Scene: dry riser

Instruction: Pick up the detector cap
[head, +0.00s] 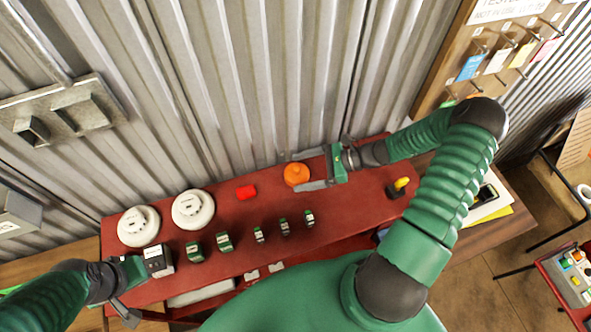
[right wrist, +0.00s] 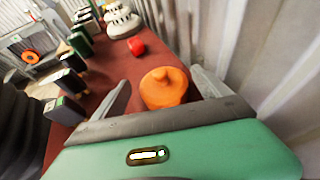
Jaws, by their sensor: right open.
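The orange detector cap (head: 296,175) sits on the red bench top near the corrugated wall. It also shows in the right wrist view (right wrist: 163,87). My right gripper (head: 304,170) is open, its two fingers on either side of the cap. In the right wrist view the gripper (right wrist: 161,90) shows gaps between the cap and both fingers, the gap on the left being wider. My left gripper (head: 137,290) is at the bench's left end, beside a grey-and-black box; whether it is open or shut is unclear.
Two white round detectors (head: 193,209) and a red piece (head: 246,192) stand left of the cap. Several small green-and-black blocks (head: 224,242) line the front. A yellow-topped black item (head: 400,186) is at the right end. The corrugated wall (head: 250,90) is close behind.

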